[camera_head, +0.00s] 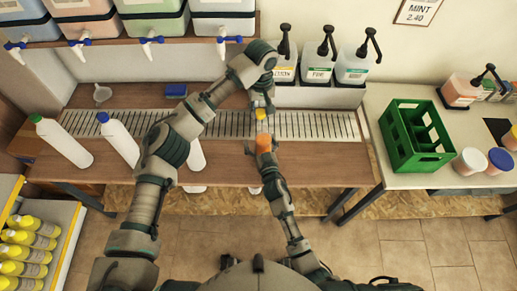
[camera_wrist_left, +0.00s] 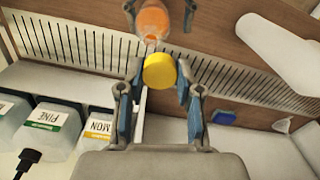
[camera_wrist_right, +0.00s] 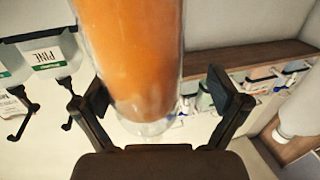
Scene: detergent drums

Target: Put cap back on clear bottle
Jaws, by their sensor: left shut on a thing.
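The clear bottle (camera_head: 264,144) holds orange liquid at the front edge of the wooden counter. It also shows in the left wrist view (camera_wrist_left: 160,19) and fills the upper right wrist view (camera_wrist_right: 138,55). My left gripper (camera_head: 260,104) is shut on the yellow cap (camera_head: 260,114), at the bottle's clear neck end; the cap shows between the blue finger pads (camera_wrist_left: 160,71). I cannot tell whether cap and neck touch. My right gripper (camera_wrist_right: 165,98) has its fingers spread around the bottle, with a gap on the picture's right side.
White bottles (camera_head: 63,143) stand at left on the counter. A slotted drain strip (camera_head: 320,125) runs along it. Pump jugs (camera_head: 319,68) stand behind. A green crate (camera_head: 415,135) and tubs (camera_head: 468,161) are on the right table. A blue sponge (camera_head: 175,90) lies at the back.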

